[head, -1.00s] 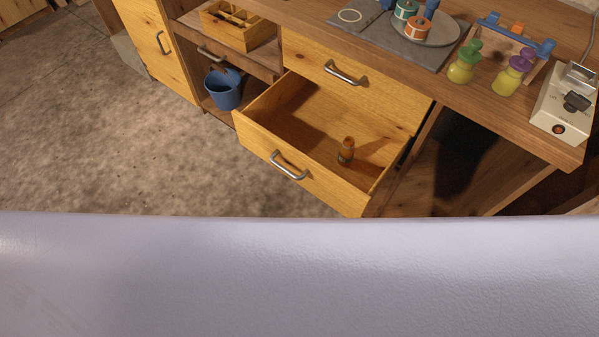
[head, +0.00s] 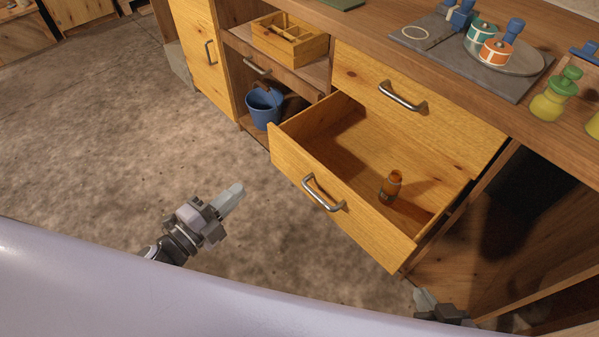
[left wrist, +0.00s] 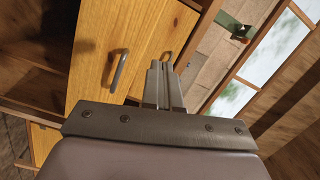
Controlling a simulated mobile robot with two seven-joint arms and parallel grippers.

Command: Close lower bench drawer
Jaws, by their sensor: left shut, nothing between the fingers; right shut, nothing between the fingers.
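The lower bench drawer (head: 290,160) is yellow wood with a metal bar handle (head: 322,193) and is pulled well open. A small brown bottle (head: 390,187) with an orange cap stands inside it. My left gripper (head: 232,196) is shut and empty, in the air to the left of the drawer front and apart from it. Its shut fingers (left wrist: 161,85) also show in the left wrist view, before a yellow wooden panel with a bar handle. My right gripper (head: 425,300) is shut, partly in view at the bottom edge, below the drawer's right front corner.
The upper drawer (head: 410,100) is closed above. A blue bucket (head: 264,108) stands in the open shelf left of the drawer. A wooden box (head: 290,40) sits above it. The floor (head: 110,130) left of the drawer is clear.

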